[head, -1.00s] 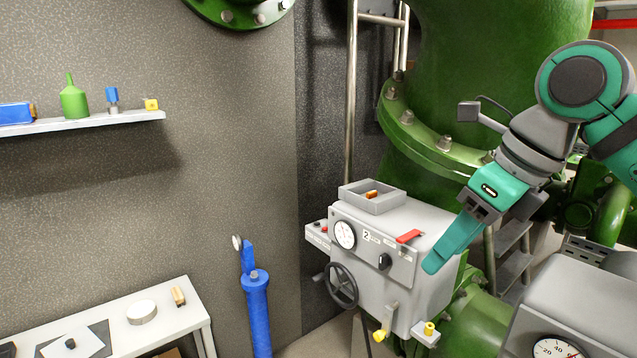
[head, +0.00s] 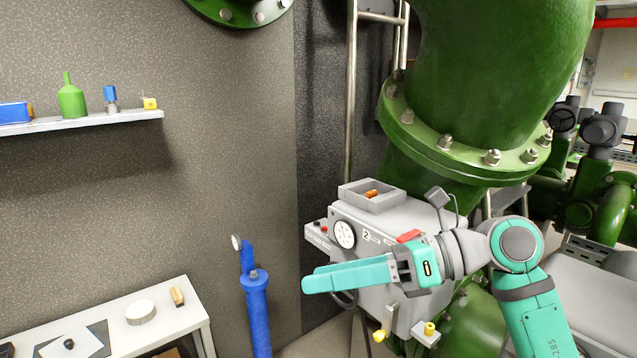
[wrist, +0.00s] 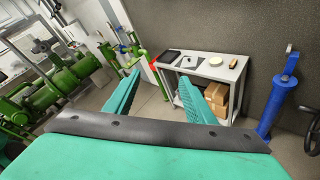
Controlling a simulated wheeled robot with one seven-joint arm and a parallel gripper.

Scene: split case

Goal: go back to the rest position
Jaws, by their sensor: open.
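My gripper (head: 305,284) points left in the head view, in front of the grey machine box (head: 435,222) and covering part of its front and its handwheel. In the wrist view my gripper (wrist: 168,90) shows two green fingers spread apart with nothing between them. Through the gap I see the floor and a white table (wrist: 232,76).
A grey tray (head: 353,201) with a small orange-brown item sits on the box. A blue post (head: 257,310) stands left of the box. A shelf (head: 90,123) with several items hangs on the wall. Green pipework (head: 480,90) rises behind my arm.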

